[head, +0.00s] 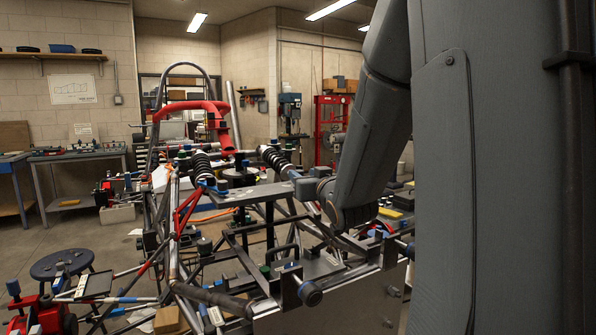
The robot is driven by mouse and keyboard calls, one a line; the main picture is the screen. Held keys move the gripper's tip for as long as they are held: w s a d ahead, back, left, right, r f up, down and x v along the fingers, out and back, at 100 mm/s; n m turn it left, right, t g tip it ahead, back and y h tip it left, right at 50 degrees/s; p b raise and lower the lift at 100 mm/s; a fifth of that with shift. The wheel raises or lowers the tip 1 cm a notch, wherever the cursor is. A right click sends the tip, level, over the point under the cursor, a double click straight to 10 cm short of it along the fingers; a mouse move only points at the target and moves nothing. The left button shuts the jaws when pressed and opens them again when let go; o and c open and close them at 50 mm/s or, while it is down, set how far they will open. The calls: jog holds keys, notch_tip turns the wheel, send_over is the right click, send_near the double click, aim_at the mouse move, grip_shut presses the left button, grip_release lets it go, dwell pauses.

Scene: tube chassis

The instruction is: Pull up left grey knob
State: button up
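A round grey knob (310,292) sits on the near end of the tube chassis (225,297), low in the middle of the head view. A smaller dark grey knob-like part (205,247) stands further left on the frame. I cannot tell for certain which of them is the left grey knob. My arm comes down from the upper right, and its wrist end is over the middle of the chassis.
A dark stool (62,263) and red parts stand at the lower left. A workbench (78,153) lines the left wall.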

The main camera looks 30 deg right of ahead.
aim_at(301, 173)
jog(key=shift+w+d+p, duration=0.25)
jog(key=shift+w, duration=1)
jog(key=shift+w+d+p, duration=0.2)
jog(key=shift+w, duration=1.05)
jog(key=shift+c, duration=0.5)
